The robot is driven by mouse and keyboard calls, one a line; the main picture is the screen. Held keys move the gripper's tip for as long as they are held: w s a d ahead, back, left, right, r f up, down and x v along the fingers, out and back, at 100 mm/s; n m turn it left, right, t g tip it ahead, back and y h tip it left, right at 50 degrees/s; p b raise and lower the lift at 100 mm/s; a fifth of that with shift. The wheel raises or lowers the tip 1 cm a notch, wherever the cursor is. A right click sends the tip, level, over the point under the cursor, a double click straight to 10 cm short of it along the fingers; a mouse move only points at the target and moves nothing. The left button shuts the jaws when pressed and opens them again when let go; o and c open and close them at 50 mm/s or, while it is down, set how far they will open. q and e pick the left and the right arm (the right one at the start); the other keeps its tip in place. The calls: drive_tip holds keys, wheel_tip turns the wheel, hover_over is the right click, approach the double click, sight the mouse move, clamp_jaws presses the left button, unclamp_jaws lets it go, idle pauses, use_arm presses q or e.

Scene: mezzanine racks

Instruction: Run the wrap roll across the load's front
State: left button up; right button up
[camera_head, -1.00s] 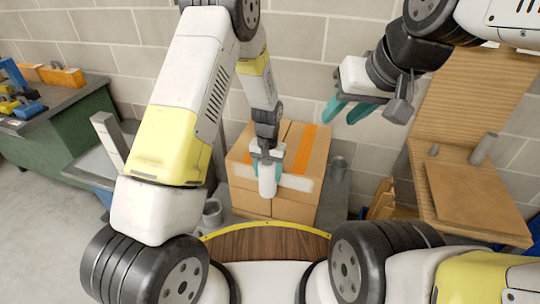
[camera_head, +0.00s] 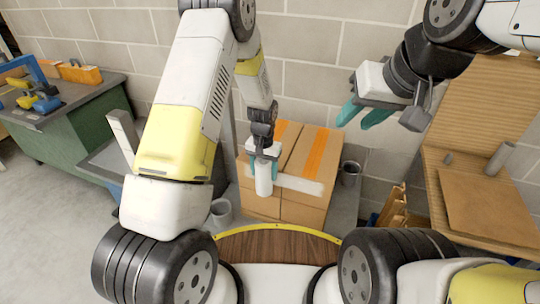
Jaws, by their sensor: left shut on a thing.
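The load is a stack of cardboard boxes (camera_head: 305,208) with orange tape on top, standing in the middle of the view. My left gripper (camera_head: 264,160) is shut on a white wrap roll (camera_head: 264,182), held upright at the load's near side, left of its middle. A pale strip of wrap (camera_head: 300,185) runs from the roll rightward across the load's upper front. Whether the roll touches the boxes cannot be told. My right gripper (camera_head: 362,115) is open and empty, its teal fingers apart, above and right of the load.
A green workbench (camera_head: 85,130) with blue and yellow tools stands at the left. A wooden rack (camera_head: 480,185) with a brown board is at the right. A block wall is behind.

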sight(255, 167)
use_arm(q)
drive_tip(key=shift+w+a+r, duration=0.1)
drive_tip(key=shift+w+a, duration=0.3)
drive_tip(key=shift+a, duration=0.45)
drive_tip(key=shift+w+a, duration=0.35)
drive_tip(key=shift+a, duration=0.5)
drive_tip(key=a, duration=0.2)
drive_tip(key=w+a, duration=0.1)
drive_tip(key=a, duration=0.2)
drive_tip(key=s+a, duration=0.2)
drive_tip(key=s, duration=0.4)
drive_tip(key=shift+s, duration=0.35)
drive_tip(key=shift+a, duration=0.1)
